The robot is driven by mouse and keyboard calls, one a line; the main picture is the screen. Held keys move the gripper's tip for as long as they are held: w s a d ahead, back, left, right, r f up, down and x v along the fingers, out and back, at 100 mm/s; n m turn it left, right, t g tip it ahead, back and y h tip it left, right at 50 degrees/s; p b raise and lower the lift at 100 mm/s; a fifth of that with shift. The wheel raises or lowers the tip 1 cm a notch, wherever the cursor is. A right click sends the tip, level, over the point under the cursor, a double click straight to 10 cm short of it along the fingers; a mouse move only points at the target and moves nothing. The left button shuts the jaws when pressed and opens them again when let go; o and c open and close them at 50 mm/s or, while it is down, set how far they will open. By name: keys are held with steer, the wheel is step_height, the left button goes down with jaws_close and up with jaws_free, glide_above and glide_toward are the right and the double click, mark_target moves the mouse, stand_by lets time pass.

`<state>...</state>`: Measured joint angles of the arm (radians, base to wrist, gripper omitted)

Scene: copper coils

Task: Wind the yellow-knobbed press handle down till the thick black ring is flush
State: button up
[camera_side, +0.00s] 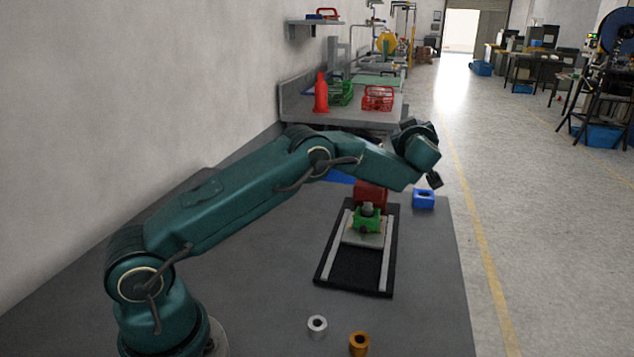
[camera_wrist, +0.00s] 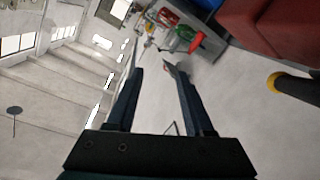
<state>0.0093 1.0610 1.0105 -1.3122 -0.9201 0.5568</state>
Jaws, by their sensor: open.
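The red press (camera_side: 370,194) stands at the far end of a black base with pale rails, partly behind my arm. In the wrist view its red body (camera_wrist: 272,24) fills the upper right. A black bar with a yellow knob (camera_wrist: 274,82) shows at the right edge there, well to the right of my fingers. A green block (camera_side: 366,221) sits on the carriage in front of the press, with a grey-green round piece (camera_side: 367,208) on top. I cannot make out the thick black ring. My gripper (camera_wrist: 157,72) is open and empty, raised above and right of the press in the side view (camera_side: 435,180).
A blue block with a hole (camera_side: 424,199) stands right of the press. A white ring (camera_side: 317,324) and an orange ring (camera_side: 358,342) lie at the front of the table (camera_side: 270,275). The table between the rings and the rail base (camera_side: 352,272) is clear.

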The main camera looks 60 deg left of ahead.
steer(key=s+d+f+n+g+y, duration=0.1)
steer(key=s+g, duration=0.1)
steer(key=s, duration=0.2)
steer(key=s+d+f+n+g+y, duration=0.1)
steer(key=s+d+n+g+y, duration=0.1)
steer(key=s+g, duration=0.1)
steer(key=s+d+f+n+g+y, duration=0.1)
steer(key=s+f+n+g+y, duration=0.1)
steer(key=s+g, duration=0.1)
steer(key=shift+s+d+f, duration=0.1)
steer(key=shift+s+d, duration=0.2)
steer(key=shift+s, duration=0.6)
steer(key=f+m, duration=0.1)
steer(key=d+f+m, duration=0.1)
steer(key=f, duration=0.1)
steer(key=shift+w+d+t, duration=0.1)
steer(key=shift+w+t, duration=0.05)
steer(key=shift+t, duration=0.15)
steer(key=shift+f+m, duration=0.15)
steer(key=shift+m, duration=0.25)
steer(key=shift+w+a, duration=0.2)
steer(key=shift+a, duration=0.6)
steer(key=shift+w+a, duration=0.15)
steer(key=shift+a, duration=0.7)
steer(key=shift+w+a, duration=0.2)
steer(key=shift+a, duration=0.6)
steer(key=shift+c, duration=0.4)
steer(key=shift+d, duration=0.1)
jaws_close()
